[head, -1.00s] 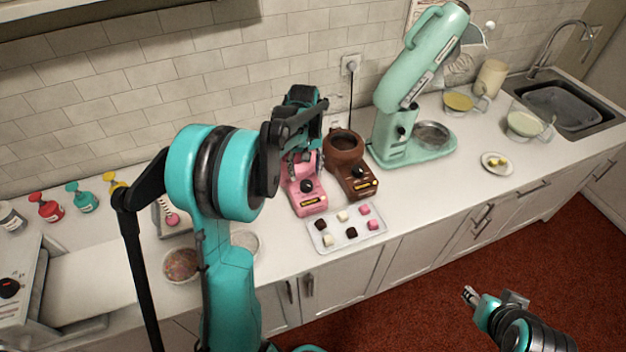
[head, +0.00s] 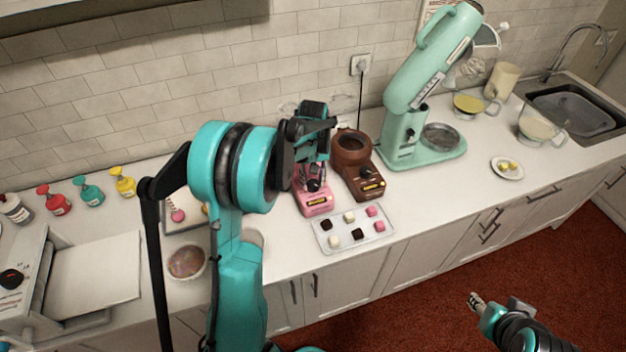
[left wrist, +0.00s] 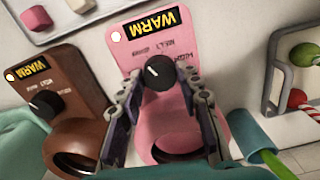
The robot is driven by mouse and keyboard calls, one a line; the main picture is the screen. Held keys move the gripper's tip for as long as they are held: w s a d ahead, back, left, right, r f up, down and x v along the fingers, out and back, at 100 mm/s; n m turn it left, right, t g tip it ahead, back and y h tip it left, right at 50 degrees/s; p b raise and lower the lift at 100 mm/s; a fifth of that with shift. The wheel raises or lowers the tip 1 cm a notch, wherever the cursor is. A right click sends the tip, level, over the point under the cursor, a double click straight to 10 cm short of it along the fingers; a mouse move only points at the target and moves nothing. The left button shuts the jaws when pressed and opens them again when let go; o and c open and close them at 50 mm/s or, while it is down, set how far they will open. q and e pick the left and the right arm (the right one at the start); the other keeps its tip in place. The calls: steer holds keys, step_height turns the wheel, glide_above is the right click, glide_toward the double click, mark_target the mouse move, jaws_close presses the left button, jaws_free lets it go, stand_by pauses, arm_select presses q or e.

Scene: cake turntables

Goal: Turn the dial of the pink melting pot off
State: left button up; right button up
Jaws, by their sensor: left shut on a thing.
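The pink melting pot (head: 316,205) stands on the counter beside the brown one. In the left wrist view its pink front (left wrist: 139,47) carries a "WARM" display, a small whitish light and a black dial (left wrist: 158,73). The dial's white mark points to the upper left in that view, near the "MELT" label. My left gripper (head: 314,184) reaches down over the pink pot. In the left wrist view its fingers (left wrist: 160,77) are closed on both sides of the dial. My right gripper (head: 475,300) hangs in front of the counter, apart from everything; its opening is too small to judge.
The brown melting pot (head: 367,184) stands close on the right, also reading "WARM". A tray (head: 322,246) of small sweets lies just in front. A green stand mixer (head: 406,145) stands farther right. A bowl (head: 187,262) is at the left.

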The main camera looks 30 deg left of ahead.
mark_target(313, 183)
arm_select(q)
steer(key=n, duration=0.4)
steer(key=shift+n, duration=0.4)
steer(key=n, duration=0.4)
steer(key=shift+n+b, duration=0.35)
steer(key=shift+n, duration=0.05)
stand_by(0.4)
steer(key=o, duration=1.2)
steer(key=shift+c, duration=0.2)
step_height(313, 183, up, 12)
